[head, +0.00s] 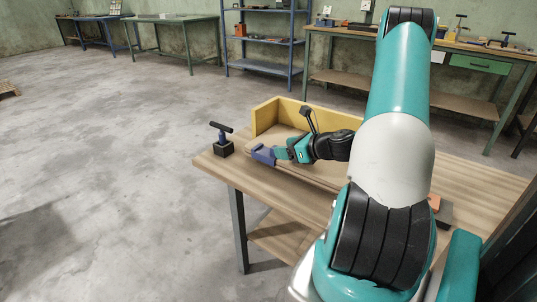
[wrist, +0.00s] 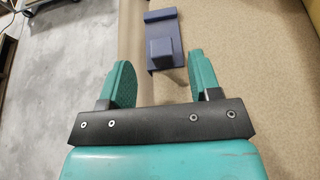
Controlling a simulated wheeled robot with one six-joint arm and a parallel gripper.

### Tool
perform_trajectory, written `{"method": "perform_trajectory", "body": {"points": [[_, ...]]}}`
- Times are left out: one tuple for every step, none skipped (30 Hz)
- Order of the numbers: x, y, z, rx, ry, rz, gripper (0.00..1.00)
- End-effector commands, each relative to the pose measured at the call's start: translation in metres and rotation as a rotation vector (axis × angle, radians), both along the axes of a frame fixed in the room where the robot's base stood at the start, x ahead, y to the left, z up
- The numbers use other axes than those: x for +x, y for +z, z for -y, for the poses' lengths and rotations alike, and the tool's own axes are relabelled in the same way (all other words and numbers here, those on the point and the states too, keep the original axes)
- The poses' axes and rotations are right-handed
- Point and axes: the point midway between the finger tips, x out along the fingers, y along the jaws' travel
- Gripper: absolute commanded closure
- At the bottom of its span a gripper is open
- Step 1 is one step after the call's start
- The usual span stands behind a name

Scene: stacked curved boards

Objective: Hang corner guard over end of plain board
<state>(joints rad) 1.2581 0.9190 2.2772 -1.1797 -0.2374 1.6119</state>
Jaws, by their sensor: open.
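The blue corner guard (head: 263,154) is at the near left of the wooden workbench, just beyond the tip of my gripper (head: 279,154). In the wrist view the guard (wrist: 160,22) is a flat blue piece with a raised block, lying ahead of and partly between my open teal fingers (wrist: 160,72). The fingers are apart, and I see no grip on the block. A pale tan board surface (wrist: 255,60) spreads under and right of the guard. Whether the guard hooks over the board's end cannot be told. My wrist hides part of the boards in the head view.
A yellow-walled fixture (head: 265,116) stands behind my gripper on the workbench (head: 222,167). An orange item (head: 434,203) lies right of my arm. Open floor lies left.

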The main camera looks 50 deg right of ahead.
Motion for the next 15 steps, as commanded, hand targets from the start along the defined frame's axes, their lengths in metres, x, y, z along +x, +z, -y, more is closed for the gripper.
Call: {"method": "perform_trajectory", "body": {"points": [[0.003,-0.001,0.0,-0.001,0.002,0.0,0.43],[0.005,-0.002,-0.001,-0.001,0.002,0.0,0.43],[0.007,-0.002,-0.001,-0.002,0.002,0.0,0.43],[0.009,-0.003,0.0,-0.002,0.002,0.0,0.43],[0.012,-0.004,-0.001,-0.002,0.002,0.0,0.43],[0.017,-0.006,-0.001,-0.002,0.004,0.0,0.43],[0.022,-0.008,-0.001,-0.003,0.006,0.001,0.43],[0.027,-0.01,-0.001,-0.002,0.004,0.001,0.43],[0.033,-0.012,-0.001,-0.003,0.006,0.001,0.43],[0.037,-0.013,-0.001,-0.002,0.005,0.001,0.43],[0.041,-0.015,-0.002,-0.003,0.004,0.0,0.43],[0.046,-0.017,-0.002,-0.003,0.003,0.0,0.43],[0.048,-0.018,-0.002,-0.003,0.003,0.0,0.43],[0.051,-0.019,-0.002,-0.002,0.003,0.0,0.43],[0.052,-0.02,-0.002,-0.001,0.002,0.0,0.43]]}}
